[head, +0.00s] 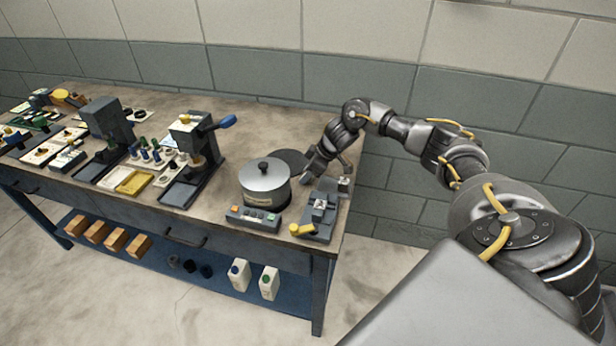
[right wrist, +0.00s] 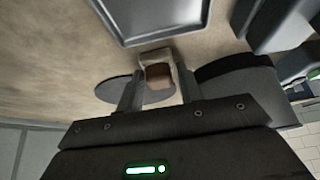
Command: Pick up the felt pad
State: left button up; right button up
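My right gripper (head: 318,166) is low over the right end of the workbench, behind the round lidded pot. In the right wrist view its two fingers (right wrist: 159,80) are apart. A small pale piece with a brown face (right wrist: 158,75) lies between and just beyond the fingertips; it may be the felt pad, but I cannot tell for sure. I see no clear contact between it and the fingers. In the head view the gripper hides this spot. My left gripper is not in view.
The pot (head: 264,185), a dark disc (head: 292,158), a control box (head: 253,217) and a small grey fixture with a yellow handle (head: 318,214) stand close around. A lever press (head: 192,150) stands further left. A grey tray-like part (right wrist: 150,18) shows in the wrist view.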

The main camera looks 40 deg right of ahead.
jog(key=c, duration=0.5)
jog(key=shift+r, duration=0.15)
jog(key=shift+r+b, duration=0.45)
jog(key=shift+r, duration=0.2)
jog(key=shift+w+r+b, duration=0.1)
jog(key=shift+r+b, duration=0.2)
jog(key=shift+r, duration=0.45)
jog(key=s+a+r+b, duration=0.2)
jog(key=s+r, duration=0.8)
jog(key=s, duration=0.4)
jog(key=shift+a+b, duration=0.3)
jog(key=shift+a, duration=0.1)
